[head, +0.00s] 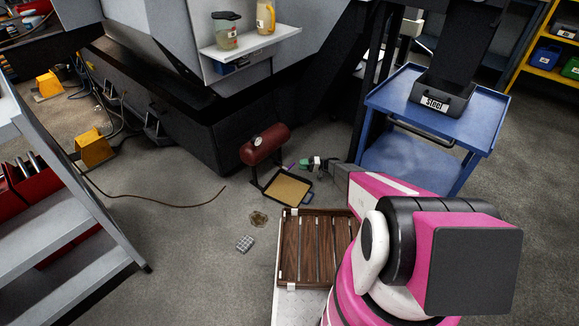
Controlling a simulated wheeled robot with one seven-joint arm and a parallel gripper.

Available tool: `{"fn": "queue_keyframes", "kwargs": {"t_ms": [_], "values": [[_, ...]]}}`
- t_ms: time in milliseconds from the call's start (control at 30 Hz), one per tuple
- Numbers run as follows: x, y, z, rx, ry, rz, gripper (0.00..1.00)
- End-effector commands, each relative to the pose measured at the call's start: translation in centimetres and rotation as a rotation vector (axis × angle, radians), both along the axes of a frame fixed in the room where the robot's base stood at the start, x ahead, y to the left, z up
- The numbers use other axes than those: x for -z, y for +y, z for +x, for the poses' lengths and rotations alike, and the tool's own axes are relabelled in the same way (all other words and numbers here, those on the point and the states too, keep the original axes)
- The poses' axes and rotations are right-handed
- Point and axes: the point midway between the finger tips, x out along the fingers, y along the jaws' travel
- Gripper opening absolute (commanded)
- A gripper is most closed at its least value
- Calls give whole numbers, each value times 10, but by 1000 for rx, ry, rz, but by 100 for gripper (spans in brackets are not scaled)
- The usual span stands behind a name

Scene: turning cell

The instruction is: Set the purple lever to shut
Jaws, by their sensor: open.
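A small purple lever (291,167) shows just right of a dark red tank (265,145) with a round gauge, low near the floor. It is too small here to tell which way it is set. My gripper (303,163) is at the end of my arm, just right of the purple lever. Its jaws are open, and I see nothing held between them. A small gap seems to lie between the jaws and the lever, but I cannot tell the depth.
A shallow tray (288,189) with a tan inside lies below the lever. A wooden slatted pallet (299,250) is nearer me. A blue cart (405,150) with a bin labelled steel (440,98) stands right. A brown hose (150,197) crosses the left floor.

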Motion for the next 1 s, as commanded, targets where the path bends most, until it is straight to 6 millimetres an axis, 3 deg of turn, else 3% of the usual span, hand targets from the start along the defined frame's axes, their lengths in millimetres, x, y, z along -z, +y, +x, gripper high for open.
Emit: {"fn": "queue_keyframes", "kwargs": {"t_ms": [200, 400, 867, 1000], "values": [[-3, 41, -5, -3, 2, -1, 40], [-4, 65, -8, -1, 2, 0, 40], [-4, 76, -9, 0, 2, 0, 40], [-5, 76, -9, -1, 2, 0, 0]]}}
